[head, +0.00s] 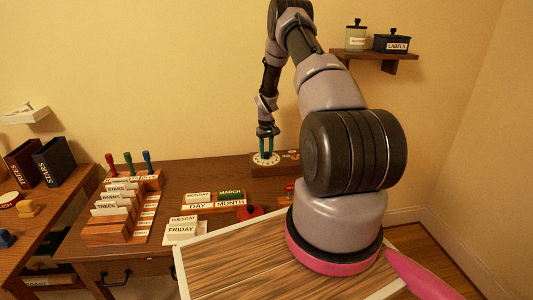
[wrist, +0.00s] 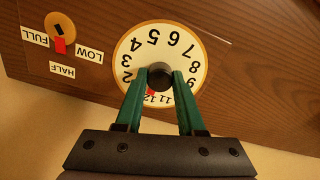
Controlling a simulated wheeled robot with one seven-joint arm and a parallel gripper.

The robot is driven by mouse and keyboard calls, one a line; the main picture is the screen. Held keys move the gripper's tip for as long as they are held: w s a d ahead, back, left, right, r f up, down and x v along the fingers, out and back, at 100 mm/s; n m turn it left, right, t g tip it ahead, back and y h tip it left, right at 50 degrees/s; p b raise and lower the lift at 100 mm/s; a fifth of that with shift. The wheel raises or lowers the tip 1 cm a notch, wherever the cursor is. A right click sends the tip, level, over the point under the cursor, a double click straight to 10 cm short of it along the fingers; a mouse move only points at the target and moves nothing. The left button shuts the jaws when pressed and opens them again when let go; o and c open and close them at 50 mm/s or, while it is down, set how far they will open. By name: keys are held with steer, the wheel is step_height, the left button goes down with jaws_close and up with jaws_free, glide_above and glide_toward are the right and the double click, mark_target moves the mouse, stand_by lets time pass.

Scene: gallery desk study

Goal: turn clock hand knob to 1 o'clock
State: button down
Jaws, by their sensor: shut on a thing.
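The clock dial (wrist: 190,40) is a cream disc with black numbers and a brown rim, upside down in the wrist view. In the head view the dial (head: 266,158) sits on a wooden panel at the back of the desk. The dark round knob (wrist: 160,78) is at its centre. A small red pointer (wrist: 150,92) shows below the knob, near 12; its exact angle is hard to tell. My gripper (wrist: 160,73) is shut on the knob, with green fingers on both sides. The left finger hides the 1. My gripper (head: 266,145) also shows in the head view, pointing down.
A second dial (wrist: 60,25) with a red pointer and FULL, HALF and LOW labels is beside the clock. A card rack (head: 120,205), a DAY and MONTH block (head: 212,207) and a FRIDAY tile (head: 180,230) are on the desk. A wall shelf (head: 380,56) holds jars.

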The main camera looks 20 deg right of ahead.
mark_target(266, 153)
steer(key=shift+m, duration=2.6)
steer(key=c, duration=0.5)
jaws_free()
steer(key=shift+r, duration=0.15)
step_height(266, 153, up, 11)
steer(key=shift+f, duration=0.2)
